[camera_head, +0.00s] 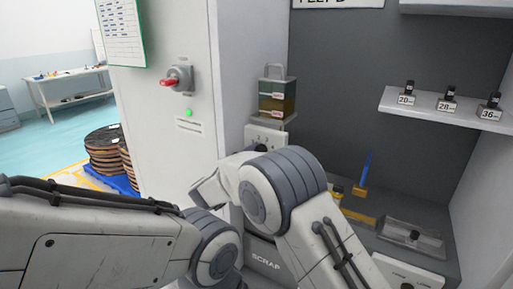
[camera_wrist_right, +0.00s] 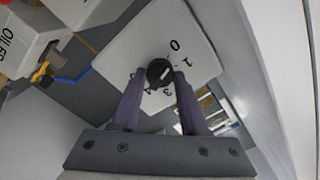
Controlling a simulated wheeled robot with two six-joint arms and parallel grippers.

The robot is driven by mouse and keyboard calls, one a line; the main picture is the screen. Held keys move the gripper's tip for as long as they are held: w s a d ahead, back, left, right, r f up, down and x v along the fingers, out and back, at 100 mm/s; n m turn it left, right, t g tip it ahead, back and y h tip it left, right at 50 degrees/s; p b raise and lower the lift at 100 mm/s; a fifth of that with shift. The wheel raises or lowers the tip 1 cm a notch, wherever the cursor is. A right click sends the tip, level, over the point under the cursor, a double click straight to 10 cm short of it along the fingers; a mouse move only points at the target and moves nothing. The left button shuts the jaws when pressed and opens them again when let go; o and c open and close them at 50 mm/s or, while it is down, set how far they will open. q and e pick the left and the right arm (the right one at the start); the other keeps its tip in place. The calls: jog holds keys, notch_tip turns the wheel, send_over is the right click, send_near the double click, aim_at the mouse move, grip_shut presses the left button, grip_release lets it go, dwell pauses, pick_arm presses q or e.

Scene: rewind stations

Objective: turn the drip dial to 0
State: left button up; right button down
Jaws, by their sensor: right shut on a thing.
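The 0 is above and right of the knob in the right wrist view. A small pale mark shows on the knob, but I cannot tell which figure it points at. My right gripper (camera_wrist_right: 161,77) is shut on the knob, one finger on each side. In the head view the white plate (camera_head: 258,134) shows below the oil reservoir (camera_head: 277,98), and my right arm hides the fingers. My left gripper is not in view.
A red-handled switch (camera_head: 178,80) and a green light are on the cabinet wall at the left. A shelf (camera_head: 440,108) with labelled black parts is at the right.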

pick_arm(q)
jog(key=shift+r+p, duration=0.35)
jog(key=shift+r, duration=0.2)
pick_arm(e)
jog(key=shift+n, duration=0.5)
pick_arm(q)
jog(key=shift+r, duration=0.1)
pick_arm(e)
jog(key=shift+c, duration=2.1)
grip_release()
